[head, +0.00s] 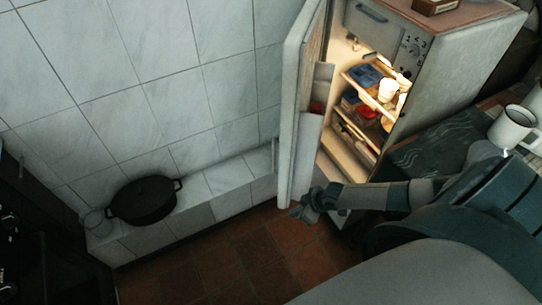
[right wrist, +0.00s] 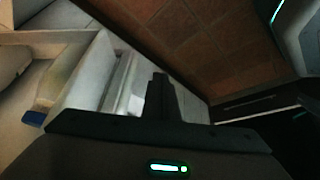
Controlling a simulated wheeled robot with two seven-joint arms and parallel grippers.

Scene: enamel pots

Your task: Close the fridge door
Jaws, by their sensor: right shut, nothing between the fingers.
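The fridge (head: 445,80) stands at the upper right of the head view, with its lit shelves showing. Its white door (head: 297,110) is swung wide open, edge-on to the head camera. My right gripper (head: 301,213) is shut and empty, close to the door's lower edge. I cannot tell whether it touches the door. In the right wrist view the gripper (right wrist: 160,90) points toward a pale panel with shelves (right wrist: 120,85), which looks like the inner side of the door. My left gripper is not in either view.
A black pot (head: 145,200) sits on the tiled ledge (head: 232,178) along the wall. A dark counter (head: 435,158) with a white enamel mug (head: 513,127) is right of the fridge. A wooden box (head: 436,5) lies on top of the fridge. The tiled floor (head: 220,265) is clear.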

